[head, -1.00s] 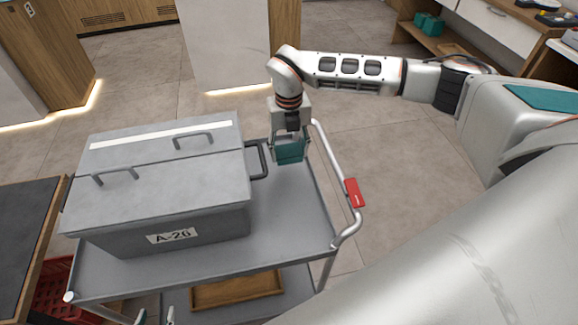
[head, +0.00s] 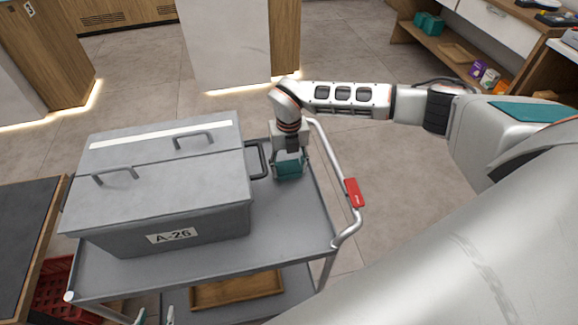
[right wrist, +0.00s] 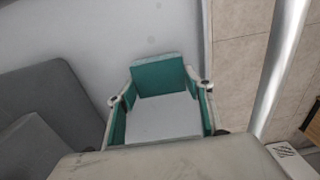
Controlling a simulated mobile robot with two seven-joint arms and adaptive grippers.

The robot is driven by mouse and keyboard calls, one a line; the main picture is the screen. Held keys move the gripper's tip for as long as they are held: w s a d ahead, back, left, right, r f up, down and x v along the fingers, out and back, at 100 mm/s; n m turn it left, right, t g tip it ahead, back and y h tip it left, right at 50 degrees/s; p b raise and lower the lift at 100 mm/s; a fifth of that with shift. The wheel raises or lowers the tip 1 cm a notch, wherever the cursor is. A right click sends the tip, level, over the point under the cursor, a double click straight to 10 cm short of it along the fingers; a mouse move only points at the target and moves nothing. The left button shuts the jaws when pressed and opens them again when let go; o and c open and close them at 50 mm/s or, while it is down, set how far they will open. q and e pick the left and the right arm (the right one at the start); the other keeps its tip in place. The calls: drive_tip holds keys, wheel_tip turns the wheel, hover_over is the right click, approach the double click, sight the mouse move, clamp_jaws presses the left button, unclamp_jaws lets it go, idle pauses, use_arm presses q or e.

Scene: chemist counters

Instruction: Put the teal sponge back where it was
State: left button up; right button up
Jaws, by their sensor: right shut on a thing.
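The teal sponge (head: 289,169) is held in my right gripper (head: 289,160), low over the right end of the grey cart's top (head: 290,215). It is just right of the grey box's side handle. I cannot tell whether its underside touches the cart. In the right wrist view the sponge (right wrist: 158,75) shows teal between the two fingers, with a pale grey face in the middle. My left gripper (head: 156,317) shows only as two fingertips at the bottom edge of the head view, apart with nothing seen between them.
A large lidded grey box (head: 165,185) labelled A-26 fills the cart's left part. A curved rail with a red grip (head: 354,193) bounds the right end. The front right of the cart top is bare. A wooden tray (head: 237,290) lies below. Teal items (head: 428,23) sit on a far shelf.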

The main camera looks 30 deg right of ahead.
sight(289, 168)
drive_tip(key=o, duration=1.1)
drive_tip(key=shift+f, duration=0.1)
drive_tip(key=shift+c, duration=0.2)
wheel_tip(289, 168, up, 12)
drive_tip(key=shift+r, duration=0.2)
